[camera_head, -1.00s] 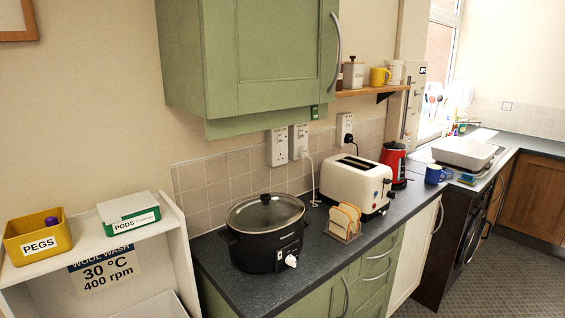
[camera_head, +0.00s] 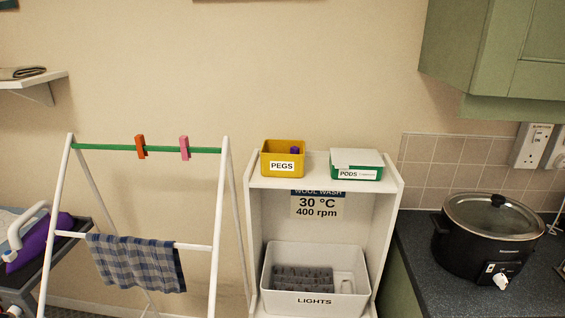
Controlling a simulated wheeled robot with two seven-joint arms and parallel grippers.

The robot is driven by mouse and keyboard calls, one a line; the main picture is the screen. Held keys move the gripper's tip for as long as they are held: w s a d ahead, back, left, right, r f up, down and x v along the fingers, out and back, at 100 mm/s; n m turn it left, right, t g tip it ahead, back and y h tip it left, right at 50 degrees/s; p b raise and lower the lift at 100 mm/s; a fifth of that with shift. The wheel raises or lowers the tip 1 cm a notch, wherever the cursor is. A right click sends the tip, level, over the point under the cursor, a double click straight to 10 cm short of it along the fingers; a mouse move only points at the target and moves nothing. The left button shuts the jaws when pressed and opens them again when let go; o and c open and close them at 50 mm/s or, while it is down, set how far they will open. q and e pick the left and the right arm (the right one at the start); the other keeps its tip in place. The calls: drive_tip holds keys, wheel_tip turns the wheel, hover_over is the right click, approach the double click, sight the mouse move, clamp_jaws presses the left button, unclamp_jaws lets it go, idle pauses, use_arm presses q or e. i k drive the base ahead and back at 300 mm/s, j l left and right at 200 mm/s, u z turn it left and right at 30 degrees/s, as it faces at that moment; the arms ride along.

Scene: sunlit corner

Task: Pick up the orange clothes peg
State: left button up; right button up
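An orange clothes peg (camera_head: 141,147) is clipped on the green top rail (camera_head: 110,148) of a white drying rack, left of the middle of the view. A pink peg (camera_head: 184,148) is clipped on the same rail to its right. A yellow box labelled PEGS (camera_head: 282,166) stands on a white shelf unit to the right, with something purple inside. Neither of my grippers is in view.
A checked cloth (camera_head: 137,263) hangs on the rack's lower bar. A purple iron (camera_head: 35,240) stands at the left. The shelf unit holds a PODS box (camera_head: 356,172) and a LIGHTS basket (camera_head: 315,300). A slow cooker (camera_head: 488,240) stands on the right counter.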

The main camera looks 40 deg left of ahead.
sight(139, 139)
drive_tip(key=u, duration=2.3)
